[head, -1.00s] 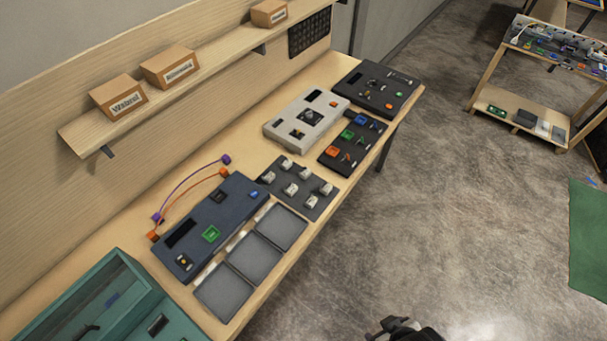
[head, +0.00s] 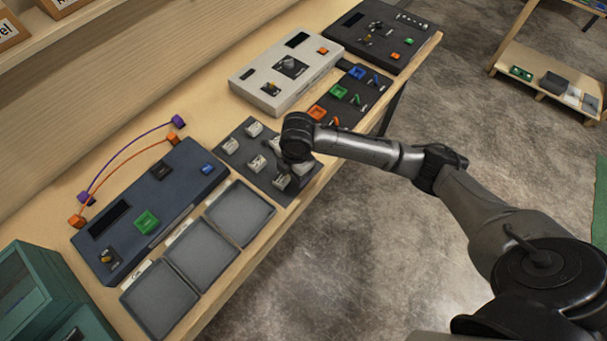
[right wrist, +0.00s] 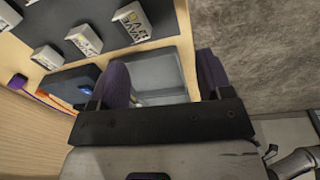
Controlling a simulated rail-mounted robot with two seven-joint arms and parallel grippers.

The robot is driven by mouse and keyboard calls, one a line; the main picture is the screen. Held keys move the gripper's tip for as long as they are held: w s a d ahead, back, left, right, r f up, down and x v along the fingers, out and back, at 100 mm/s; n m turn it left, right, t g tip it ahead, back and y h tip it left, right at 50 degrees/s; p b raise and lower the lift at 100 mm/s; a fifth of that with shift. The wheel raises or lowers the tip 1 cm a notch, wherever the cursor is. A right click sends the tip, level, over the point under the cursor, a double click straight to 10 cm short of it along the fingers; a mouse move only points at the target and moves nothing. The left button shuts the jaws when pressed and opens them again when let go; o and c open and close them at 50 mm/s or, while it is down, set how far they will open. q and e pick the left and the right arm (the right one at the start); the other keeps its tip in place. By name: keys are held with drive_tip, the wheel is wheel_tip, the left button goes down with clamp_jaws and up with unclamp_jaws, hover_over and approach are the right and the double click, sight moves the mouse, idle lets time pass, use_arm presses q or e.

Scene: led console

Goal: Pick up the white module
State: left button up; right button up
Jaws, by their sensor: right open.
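Several white modules sit on a dark mat (head: 246,173) on the bench; ones showing clearly in the head view are at the left (head: 230,146), back (head: 254,129) and front (head: 282,182). My right gripper (head: 290,172) hangs over the right part of the mat and hides part of it. In the right wrist view its two fingers (right wrist: 163,82) are spread, with no module between them and a grey tray visible beyond. White modules (right wrist: 131,24) with dark printing lie above and left of the fingers there. My left gripper is out of view.
Three grey trays (head: 240,212) lie along the bench's front edge. A blue-black console (head: 150,200) with purple and orange cables stands left of the mat. A light grey console (head: 286,75), a dark panel with coloured parts (head: 352,97) and a black console (head: 378,35) stand beyond it.

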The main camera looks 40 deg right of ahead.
drive_tip(key=w+d+r+n+b, duration=0.1)
drive_tip(key=w+d+n+b, duration=0.1)
drive_tip(key=w+d+b, duration=0.45)
drive_tip(key=shift+g+h, duration=0.3)
drive_tip(key=shift+h, duration=0.1)
drive_tip(key=f, duration=0.2)
drive_tip(key=s+d+f+p, duration=0.1)
drive_tip(key=f, duration=0.2)
drive_tip(key=d+f, duration=0.1)
drive_tip(key=f, duration=0.1)
drive_tip(key=shift+s+d+f, duration=0.1)
drive_tip(key=shift+s+f, duration=0.1)
drive_tip(key=shift+f, duration=0.05)
drive_tip(key=shift+s+a+f, duration=0.1)
drive_tip(key=shift+a+f, duration=0.05)
drive_tip(key=shift+f, duration=1.3)
drive_tip(key=shift+a+f, duration=0.1)
drive_tip(key=shift+f, duration=1.3)
drive_tip(key=c, duration=0.4)
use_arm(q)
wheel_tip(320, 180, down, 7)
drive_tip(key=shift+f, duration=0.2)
use_arm(e)
drive_tip(key=c, duration=0.6)
